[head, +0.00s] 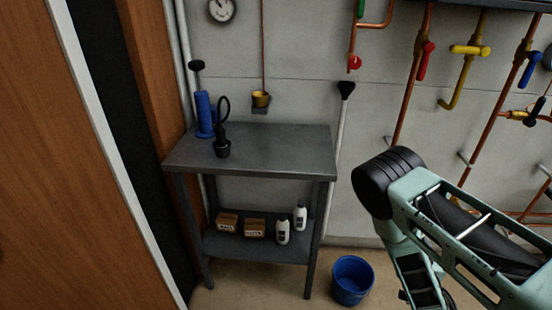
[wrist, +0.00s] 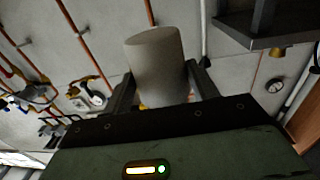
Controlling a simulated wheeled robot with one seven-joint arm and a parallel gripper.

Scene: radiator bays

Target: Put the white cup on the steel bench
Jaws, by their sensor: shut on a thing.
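The steel bench (head: 285,145) stands against the wall in the head view, left of centre, with a dark grey top and a lower shelf. Part of a dark bench-like structure also shows at the upper right of the wrist view (wrist: 250,35). The white cup (wrist: 155,62), a plain pale cylinder, is between the fingers of my gripper (wrist: 162,88) in the wrist view. My gripper is shut on it. In the head view my arm reaches in at the right, apart from the bench; my gripper and the cup do not show there.
A blue hand pump (head: 204,113) and a black tool (head: 222,147) stand on the bench's left part; its right part is clear. Boxes (head: 254,228) and white bottles (head: 283,232) are on the shelf. A blue bucket (head: 352,281) stands on the floor. Pipes with valves (head: 424,60) line the wall.

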